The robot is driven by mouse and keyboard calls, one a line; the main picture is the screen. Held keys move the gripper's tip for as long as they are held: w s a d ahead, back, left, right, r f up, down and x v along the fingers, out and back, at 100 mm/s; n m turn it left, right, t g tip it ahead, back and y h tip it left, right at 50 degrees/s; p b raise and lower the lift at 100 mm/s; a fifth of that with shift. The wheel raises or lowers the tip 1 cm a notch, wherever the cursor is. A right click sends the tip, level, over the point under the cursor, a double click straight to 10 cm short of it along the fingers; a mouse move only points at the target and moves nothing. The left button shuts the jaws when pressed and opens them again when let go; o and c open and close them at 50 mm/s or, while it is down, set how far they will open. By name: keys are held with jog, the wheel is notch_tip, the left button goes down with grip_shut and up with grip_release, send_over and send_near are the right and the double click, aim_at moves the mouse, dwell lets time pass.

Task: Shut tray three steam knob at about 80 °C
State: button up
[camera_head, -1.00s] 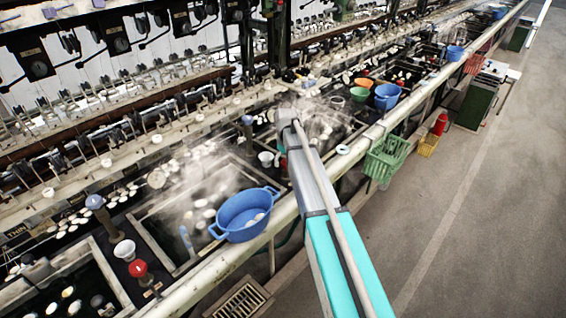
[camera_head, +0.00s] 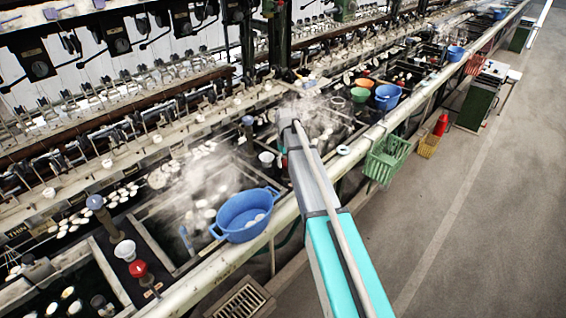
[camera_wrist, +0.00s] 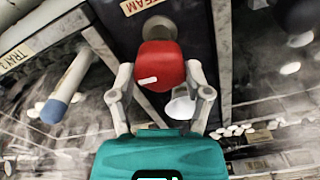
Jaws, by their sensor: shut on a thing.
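The red steam knob (camera_wrist: 161,66) is in the middle of the wrist view, with a short white mark on its face. It sits on a dark panel below a cream label reading "STEAM" (camera_wrist: 140,4). A "TRAY 3" label (camera_wrist: 20,56) is at the left. My gripper (camera_wrist: 160,76) has one finger on each side of the knob and is shut on it. I see no readable temperature.
A blue-ended pale rod (camera_wrist: 66,86) stands left of the knob, and a white cup (camera_wrist: 181,106) is close by the right finger. In the head view a blue basin (camera_head: 246,214) sits on the front rail beside my arm. The aisle floor (camera_head: 480,230) is clear.

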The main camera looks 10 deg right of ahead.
jog(key=shift+s+a+m, duration=0.1)
jog(key=shift+m, duration=0.2)
jog(key=m, duration=0.8)
jog(key=shift+s, duration=0.1)
dwell(0.5)
jog(key=o, duration=1.1)
jog(key=shift+o, duration=0.3)
